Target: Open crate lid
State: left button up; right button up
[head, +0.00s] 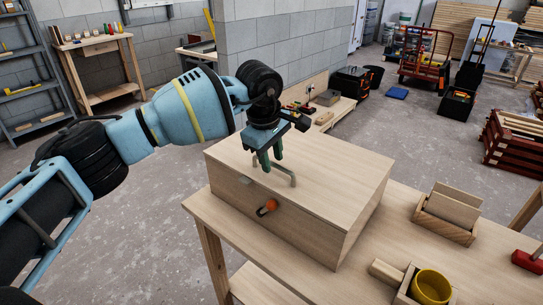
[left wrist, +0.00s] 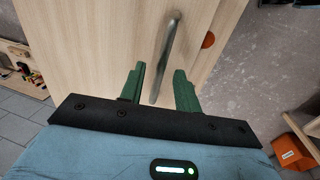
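A pale wooden crate (head: 290,225) stands on the workbench with its lid (head: 340,165) lying flat on top. A grey metal bar handle (head: 285,177) is fixed on the lid near its front edge; it also shows in the left wrist view (left wrist: 171,45). An orange knob (head: 270,205) sits on the crate's front face. My left gripper (head: 270,162) is over the lid at the handle, pointing down. In the left wrist view its green fingers (left wrist: 160,70) are apart, with the handle between them and gaps visible on both sides. My right gripper is out of view.
The wooden workbench (head: 400,215) extends right of the crate. On it stand a holder with wooden boards (head: 447,212), a yellow cup (head: 431,287) in a wooden box and a red-headed tool (head: 527,261). A grey block wall (head: 270,50) rises behind the crate.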

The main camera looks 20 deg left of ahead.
pick_arm(q)
jog(key=c, duration=0.6)
grip_shut()
jog(key=shift+r, duration=0.15)
